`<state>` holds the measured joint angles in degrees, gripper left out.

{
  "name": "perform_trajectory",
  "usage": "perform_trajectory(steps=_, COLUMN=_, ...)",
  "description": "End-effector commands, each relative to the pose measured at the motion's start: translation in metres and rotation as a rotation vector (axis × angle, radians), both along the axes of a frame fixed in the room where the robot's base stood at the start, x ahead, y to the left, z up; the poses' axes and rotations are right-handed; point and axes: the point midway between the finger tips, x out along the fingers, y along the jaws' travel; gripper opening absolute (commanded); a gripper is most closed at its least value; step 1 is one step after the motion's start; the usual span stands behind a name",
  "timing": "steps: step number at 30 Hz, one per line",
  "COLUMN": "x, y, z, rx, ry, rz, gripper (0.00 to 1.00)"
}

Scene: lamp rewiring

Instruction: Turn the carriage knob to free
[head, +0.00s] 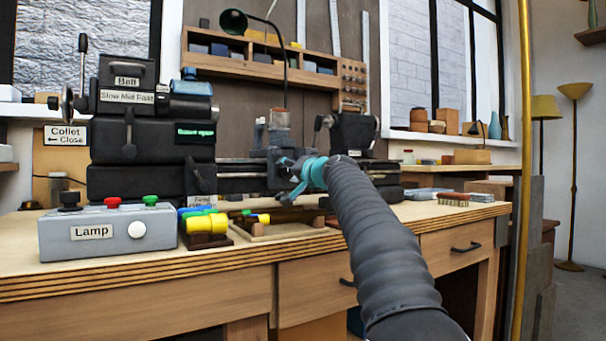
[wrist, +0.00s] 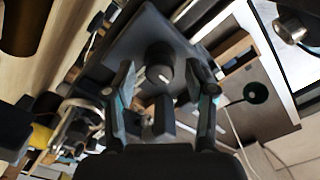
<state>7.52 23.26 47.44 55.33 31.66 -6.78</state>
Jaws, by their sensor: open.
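The black lathe's carriage (head: 283,160) stands on the bed between the headstock and the tailstock. My gripper (head: 291,176) is in front of it in the head view and hides part of it. In the wrist view a dark round knob (wrist: 160,60) with a pale mark lies ahead, between the lines of the two fingers. It appears to be the carriage knob, but I can read no label on it. My gripper (wrist: 164,82) is open, with a finger to each side of the knob. I cannot tell whether either finger touches it.
A grey lamp control box (head: 105,232) and yellow-ended spools (head: 205,224) sit at the bench's front left. The headstock (head: 150,145) is left of the carriage, the tailstock (head: 352,132) right. A brush (head: 453,200) lies at the right end. The desk lamp (head: 234,22) hangs above.

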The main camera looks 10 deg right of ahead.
Motion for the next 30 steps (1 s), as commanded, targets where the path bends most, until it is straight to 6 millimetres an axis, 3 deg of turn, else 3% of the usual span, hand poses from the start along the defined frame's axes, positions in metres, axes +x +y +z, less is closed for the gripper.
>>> perform_trajectory(steps=18, x=-0.087, y=-0.028, z=0.0, rx=-0.001, ry=0.0, rz=-0.002, gripper=0.55)
perform_trajectory(steps=30, x=-0.103, y=-0.033, z=-0.001, rx=0.0, ry=0.001, rz=-0.001, gripper=0.55)
